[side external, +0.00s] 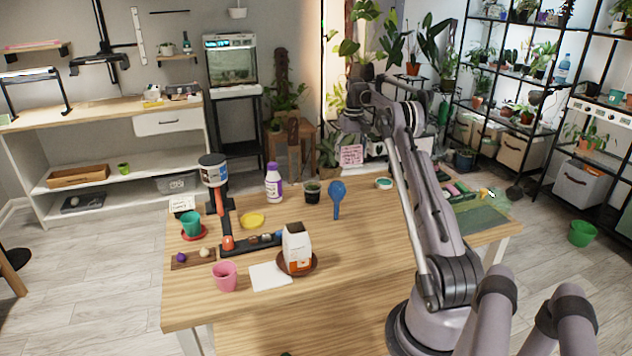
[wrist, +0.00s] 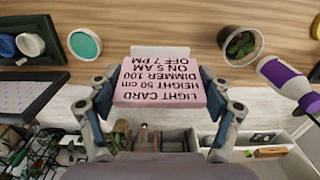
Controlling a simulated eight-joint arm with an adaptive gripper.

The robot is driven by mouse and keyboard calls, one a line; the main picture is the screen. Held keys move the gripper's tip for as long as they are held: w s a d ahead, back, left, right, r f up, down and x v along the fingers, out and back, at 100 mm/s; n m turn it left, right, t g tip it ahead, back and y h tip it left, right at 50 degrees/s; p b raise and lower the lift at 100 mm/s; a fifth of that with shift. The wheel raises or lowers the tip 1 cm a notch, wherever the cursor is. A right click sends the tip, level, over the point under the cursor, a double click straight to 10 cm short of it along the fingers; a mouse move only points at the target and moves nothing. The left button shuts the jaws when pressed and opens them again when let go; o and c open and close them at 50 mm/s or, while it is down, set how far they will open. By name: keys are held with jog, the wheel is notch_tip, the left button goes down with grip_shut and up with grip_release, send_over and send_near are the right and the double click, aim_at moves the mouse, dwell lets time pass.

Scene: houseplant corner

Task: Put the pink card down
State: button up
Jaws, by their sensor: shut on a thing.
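The pink card (side external: 350,155) shows beyond the far edge of the wooden table, below the end of my arm. In the wrist view the pink card (wrist: 162,84) fills the middle, with its dark lettering upside down. My gripper (wrist: 158,92) is shut on it, with one finger at each side edge. In the side view my gripper (side external: 351,135) is small and its fingers are hard to make out. The card appears held near the table's far edge; I cannot tell whether it touches anything. A pale flat piece (wrist: 160,51) shows just past the card.
On the table (side external: 355,255) stand a small potted plant (side external: 312,191), a purple-and-white bottle (side external: 273,183), a blue scoop-like thing (side external: 337,198) and a teal-topped round dish (side external: 384,183). Bare wood shows between them. Pots and a white carton (side external: 297,248) crowd the left half.

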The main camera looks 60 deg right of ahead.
notch_tip(320, 180, down, 12)
jog(key=shift+r, duration=0.2)
dwell(0.4)
jog(key=shift+f, duration=0.15)
jog(key=o, duration=1.1)
jog(key=shift+c, duration=0.2)
